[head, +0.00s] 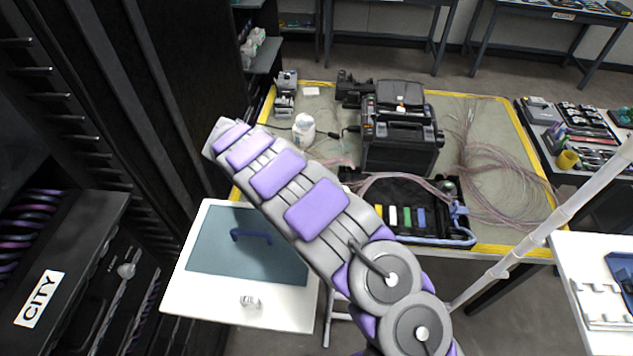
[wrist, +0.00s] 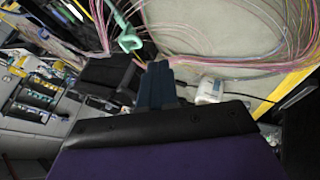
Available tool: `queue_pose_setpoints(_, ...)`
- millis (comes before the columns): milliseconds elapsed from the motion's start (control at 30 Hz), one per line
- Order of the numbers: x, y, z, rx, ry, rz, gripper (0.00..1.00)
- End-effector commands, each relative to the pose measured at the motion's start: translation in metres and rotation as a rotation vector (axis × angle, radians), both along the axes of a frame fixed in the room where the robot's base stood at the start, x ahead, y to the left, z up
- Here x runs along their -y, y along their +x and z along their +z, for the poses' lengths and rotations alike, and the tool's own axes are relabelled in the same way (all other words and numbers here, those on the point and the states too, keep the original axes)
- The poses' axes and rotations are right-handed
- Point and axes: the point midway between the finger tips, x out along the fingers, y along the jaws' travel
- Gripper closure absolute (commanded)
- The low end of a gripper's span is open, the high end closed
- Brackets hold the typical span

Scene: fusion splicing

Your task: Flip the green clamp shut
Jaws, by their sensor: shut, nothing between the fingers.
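In the wrist view my gripper (wrist: 158,72) shows as two dark blue fingers pressed together, with nothing between them. A teal-green piece (wrist: 129,40), which looks like the green clamp, lies among pink fibers beyond and left of the fingertips, apart from them. I cannot tell its lid position at this size. In the head view my arm reaches to the upper left and its own links hide the gripper. A small dark green piece (head: 447,187) beside the black tray (head: 385,190) may be the same clamp.
The yellow-edged table (head: 537,165) holds a black splicer-like machine (head: 402,135), a white bottle (head: 304,130) and loose pink fibers (head: 490,165). A tool bench (head: 590,140) stands at the right. A white cabinet (head: 200,295) stands at the front left, near a dark rack (head: 85,110).

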Motion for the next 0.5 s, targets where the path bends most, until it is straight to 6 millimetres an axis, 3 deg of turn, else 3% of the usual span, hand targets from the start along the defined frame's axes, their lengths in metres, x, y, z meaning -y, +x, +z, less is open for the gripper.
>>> queue_pose_setpoints(267, -0.004, 0.001, -0.002, 0.001, -0.002, 0.002, 1.0)
queue_pose_setpoints(500, 0.014, 0.009, -0.023, -0.003, -0.001, -0.002, 1.0)
